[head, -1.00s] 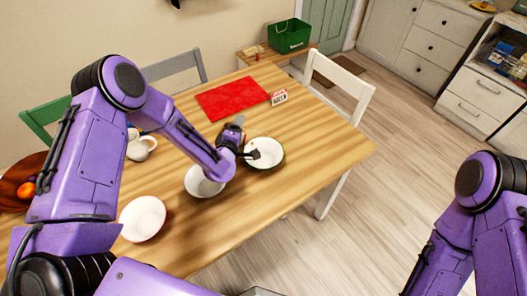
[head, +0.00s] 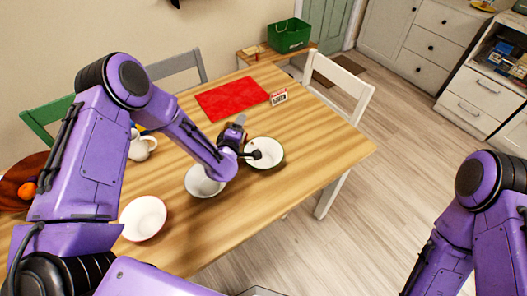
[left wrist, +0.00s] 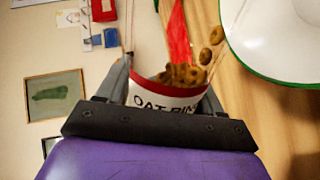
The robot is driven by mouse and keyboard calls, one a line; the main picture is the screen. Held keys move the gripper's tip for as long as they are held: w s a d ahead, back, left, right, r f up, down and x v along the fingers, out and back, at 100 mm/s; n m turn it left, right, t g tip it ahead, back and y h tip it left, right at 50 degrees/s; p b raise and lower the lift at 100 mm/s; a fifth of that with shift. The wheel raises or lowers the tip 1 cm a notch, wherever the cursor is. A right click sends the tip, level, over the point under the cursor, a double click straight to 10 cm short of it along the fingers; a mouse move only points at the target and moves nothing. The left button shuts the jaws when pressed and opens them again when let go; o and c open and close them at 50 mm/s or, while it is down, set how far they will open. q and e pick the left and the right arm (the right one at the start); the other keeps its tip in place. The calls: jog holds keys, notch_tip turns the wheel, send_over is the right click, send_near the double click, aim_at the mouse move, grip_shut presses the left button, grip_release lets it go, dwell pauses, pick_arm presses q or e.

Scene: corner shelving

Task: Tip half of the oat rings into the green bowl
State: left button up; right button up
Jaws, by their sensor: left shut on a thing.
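In the left wrist view my left gripper (left wrist: 168,88) is shut on a white tub (left wrist: 160,103) with a red rim and lettering starting "OAT RIN". The tub is tilted, and brown oat rings (left wrist: 182,75) show at its mouth. A few rings are in the air between it and the green-rimmed bowl (left wrist: 285,35). How many rings lie in the bowl is not clear. My right gripper is out of view.
White bowls stand close by on the table, one (head: 204,181) just left of the green bowl and one (head: 143,218) nearer. A red mat (head: 232,98) and a small sign (head: 279,97) lie behind. A white jug (head: 142,147) stands left. The table's right end is clear.

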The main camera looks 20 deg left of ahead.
pick_arm(q)
jog(key=shift+d+r+m+p, duration=0.45)
jog(key=shift+d+r+m, duration=0.05)
jog(key=shift+r+m, duration=0.4)
dwell(2.4)
jog(key=shift+w+d+r+m+y+p, duration=0.1)
jog(key=shift+d+r+m+y+p, duration=0.2)
jog(key=shift+d+r+m+y, duration=0.45)
dwell(2.3)
